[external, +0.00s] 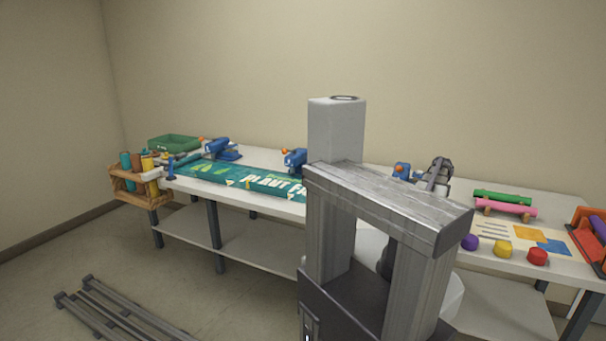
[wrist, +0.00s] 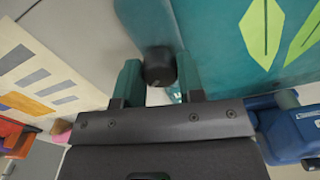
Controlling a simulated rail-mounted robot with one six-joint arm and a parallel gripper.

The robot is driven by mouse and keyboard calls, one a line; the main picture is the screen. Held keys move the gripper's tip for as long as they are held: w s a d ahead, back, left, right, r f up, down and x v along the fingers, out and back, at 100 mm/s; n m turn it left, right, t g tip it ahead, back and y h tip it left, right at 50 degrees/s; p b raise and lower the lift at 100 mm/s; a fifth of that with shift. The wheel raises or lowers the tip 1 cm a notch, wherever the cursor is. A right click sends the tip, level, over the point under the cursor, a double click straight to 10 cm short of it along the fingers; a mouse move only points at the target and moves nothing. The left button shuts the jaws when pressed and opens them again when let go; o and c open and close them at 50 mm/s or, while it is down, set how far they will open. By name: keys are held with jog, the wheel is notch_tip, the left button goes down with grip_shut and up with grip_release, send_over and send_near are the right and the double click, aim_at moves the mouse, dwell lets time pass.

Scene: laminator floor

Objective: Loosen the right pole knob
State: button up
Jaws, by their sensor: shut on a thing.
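The knob and my fingertips cannot be made out there.
Blue clamps (external: 222,149) stand along the table's (external: 466,191) back edge; one shows in the wrist view (wrist: 290,130). Coloured rolls (external: 503,202), a printed sheet (external: 500,235) and knob-like pieces (external: 537,256) lie at right. A wooden bottle rack (external: 140,190) and green bin (external: 173,143) are at left.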

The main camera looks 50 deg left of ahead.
jog(key=n, duration=0.5)
jog(key=shift+n, duration=0.3)
jog(key=n, duration=0.5)
jog(key=shift+n, duration=0.3)
jog(key=o, duration=0.9)
notch_tip(320, 180, up, 11)
jog(key=p, duration=1)
jog(key=shift+f+p, duration=0.1)
jog(key=shift+p, duration=0.3)
